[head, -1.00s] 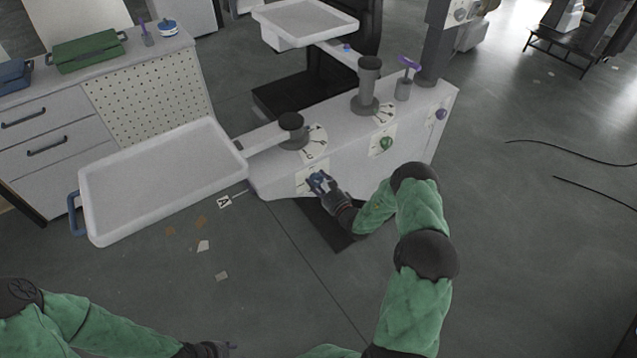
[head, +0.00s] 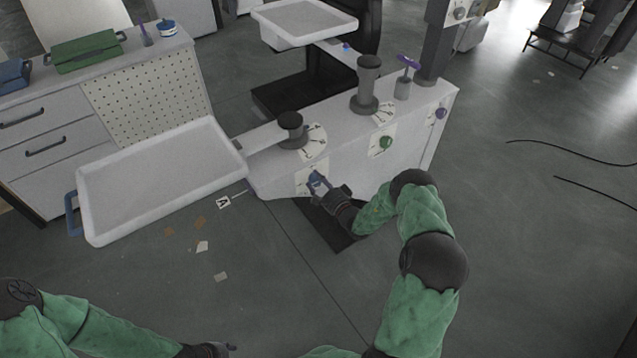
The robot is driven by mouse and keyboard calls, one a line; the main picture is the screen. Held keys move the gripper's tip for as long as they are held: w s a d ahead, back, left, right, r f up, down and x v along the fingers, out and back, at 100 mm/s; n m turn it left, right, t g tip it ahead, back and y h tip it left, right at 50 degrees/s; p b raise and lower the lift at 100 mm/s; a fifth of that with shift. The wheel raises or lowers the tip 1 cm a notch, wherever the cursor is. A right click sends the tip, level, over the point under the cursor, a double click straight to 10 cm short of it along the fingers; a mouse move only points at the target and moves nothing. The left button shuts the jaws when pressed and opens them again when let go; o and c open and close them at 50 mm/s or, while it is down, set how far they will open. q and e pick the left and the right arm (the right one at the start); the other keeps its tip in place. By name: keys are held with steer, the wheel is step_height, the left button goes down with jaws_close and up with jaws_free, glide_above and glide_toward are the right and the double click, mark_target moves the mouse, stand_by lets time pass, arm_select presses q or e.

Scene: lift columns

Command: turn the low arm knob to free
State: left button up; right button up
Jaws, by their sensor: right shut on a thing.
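The low arm knob is the blue knob (head: 315,179) on the front face of the white column base, on a pale label plate (head: 303,180) with dark marks. My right gripper (head: 320,184) is at this knob and shut on it, hiding part of it. The low arm (head: 262,139) runs from the dark pivot post (head: 291,127) to the white tray (head: 150,185). My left gripper (head: 222,349) is low at the bottom edge, far from the base, and its fingers are too small and dark to read.
A green knob (head: 385,143) and a purple knob (head: 441,112) sit further right on the base. A higher white tray (head: 303,22) is behind. A drawer cabinet (head: 60,140) stands left. Floor scraps (head: 202,246) lie below the low tray. The right floor has dark cables (head: 590,155).

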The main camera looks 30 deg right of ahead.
steer(key=shift+w+a+r+n, duration=0.15)
steer(key=shift+a+n, duration=0.15)
steer(key=shift+n, duration=0.3)
steer(key=shift+a, duration=0.15)
steer(key=o, duration=1.1)
steer(key=shift+a, duration=0.15)
steer(key=shift+o, duration=0.2)
steer(key=shift+s+d+f, duration=0.2)
steer(key=shift+s+d, duration=0.05)
steer(key=shift+s, duration=0.3)
steer(key=s, duration=1.1)
steer(key=shift+d, duration=0.35)
